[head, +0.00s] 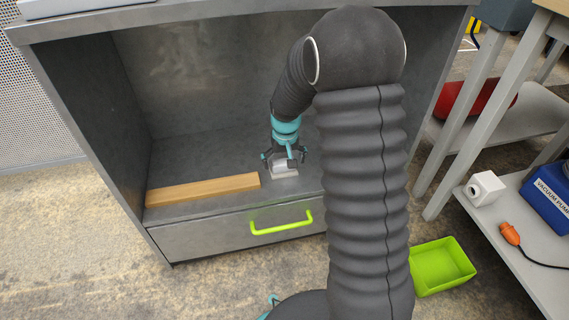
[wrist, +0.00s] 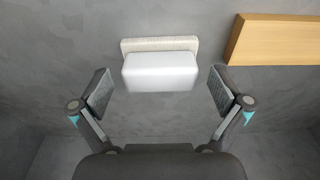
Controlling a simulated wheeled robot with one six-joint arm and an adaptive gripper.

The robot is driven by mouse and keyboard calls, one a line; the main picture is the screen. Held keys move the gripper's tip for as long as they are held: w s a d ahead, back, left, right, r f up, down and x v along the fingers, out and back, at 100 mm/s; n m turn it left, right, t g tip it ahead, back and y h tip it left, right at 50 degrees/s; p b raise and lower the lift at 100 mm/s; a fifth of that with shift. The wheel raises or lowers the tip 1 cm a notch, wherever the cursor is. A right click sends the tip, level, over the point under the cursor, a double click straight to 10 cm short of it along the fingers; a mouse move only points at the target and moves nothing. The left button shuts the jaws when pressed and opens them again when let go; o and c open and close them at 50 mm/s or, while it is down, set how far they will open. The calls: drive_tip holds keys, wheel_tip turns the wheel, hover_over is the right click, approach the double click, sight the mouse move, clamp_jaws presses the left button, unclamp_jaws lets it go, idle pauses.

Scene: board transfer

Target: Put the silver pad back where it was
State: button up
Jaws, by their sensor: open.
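The silver pad (wrist: 161,72) shows in the wrist view as a smooth, pale block. A thin, off-white, textured slab (wrist: 160,43) shows along its far edge, and the pad seems to rest on it. In the head view the slab (head: 285,174) lies on the cabinet's lower shelf, with the pad partly hidden between my fingers. My gripper (head: 284,156) is over the pad, pointing down. In the wrist view my gripper (wrist: 161,92) has its two fingers wide apart, one on each side of the pad, with a gap to both.
A wooden board (head: 203,190) lies left of the pad along the shelf's front. Cabinet side walls and a top (head: 100,22) enclose the shelf. A drawer with a green handle (head: 281,224) is below. A green bin (head: 442,266) stands on the floor at right.

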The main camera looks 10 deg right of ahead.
sight(285, 174)
wheel_tip(285, 174, up, 11)
drive_tip(key=s+p, duration=0.1)
drive_tip(key=p, duration=0.1)
drive_tip(key=s+r+t, duration=0.2)
drive_tip(key=s+r, duration=0.9)
drive_tip(key=s, duration=0.2)
drive_tip(key=s+r+t, duration=0.2)
drive_tip(key=s, duration=1.4)
drive_tip(key=shift+r, duration=0.3)
drive_tip(key=shift+d, duration=0.1)
